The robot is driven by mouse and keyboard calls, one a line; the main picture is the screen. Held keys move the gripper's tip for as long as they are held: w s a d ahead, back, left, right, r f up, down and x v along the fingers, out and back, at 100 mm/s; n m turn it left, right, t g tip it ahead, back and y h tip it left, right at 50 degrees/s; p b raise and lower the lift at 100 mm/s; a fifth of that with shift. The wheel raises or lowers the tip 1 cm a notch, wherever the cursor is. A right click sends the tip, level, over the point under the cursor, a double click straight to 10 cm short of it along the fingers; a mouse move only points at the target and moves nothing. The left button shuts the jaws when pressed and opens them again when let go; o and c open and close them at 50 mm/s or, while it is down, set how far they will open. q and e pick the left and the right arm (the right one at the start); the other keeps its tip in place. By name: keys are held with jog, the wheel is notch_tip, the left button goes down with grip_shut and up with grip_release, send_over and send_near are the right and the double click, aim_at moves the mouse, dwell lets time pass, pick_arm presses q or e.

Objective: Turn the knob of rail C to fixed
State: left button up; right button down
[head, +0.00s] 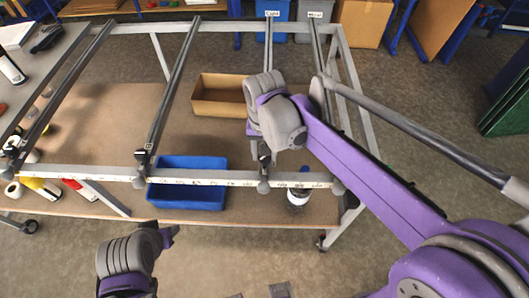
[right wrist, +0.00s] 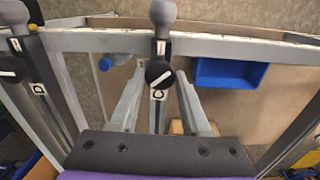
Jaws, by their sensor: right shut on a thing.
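The third rail from the left, taken as rail C (head: 268,50), runs down the frame, its near end partly hidden by my right gripper in the head view. Its black round knob (right wrist: 158,74) shows in the right wrist view, with a slanted white line. A small white symbol plate (right wrist: 158,95) is below the knob and another (right wrist: 162,47) above it; the symbols are too small to read surely. My right gripper (right wrist: 160,76) is shut on the knob, one finger on each side. My left gripper (head: 165,237) is near the bottom, away from the frame; its jaw opening is unclear.
Neighbouring rails (head: 172,90) stand on both sides, with a grey ball end (right wrist: 162,14) at rail C. A blue bin (head: 187,195), a cardboard box (head: 220,97) and a bottle (head: 299,194) are on the board below. The front bar (head: 100,173) crosses near the gripper.

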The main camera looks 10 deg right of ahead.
jog(key=m, duration=0.4)
jog(key=shift+m, duration=2.2)
jog(key=shift+c, duration=1.8)
grip_release()
jog(key=shift+r, duration=0.15)
notch_tip(320, 180, up, 11)
jog(key=shift+f, duration=0.2)
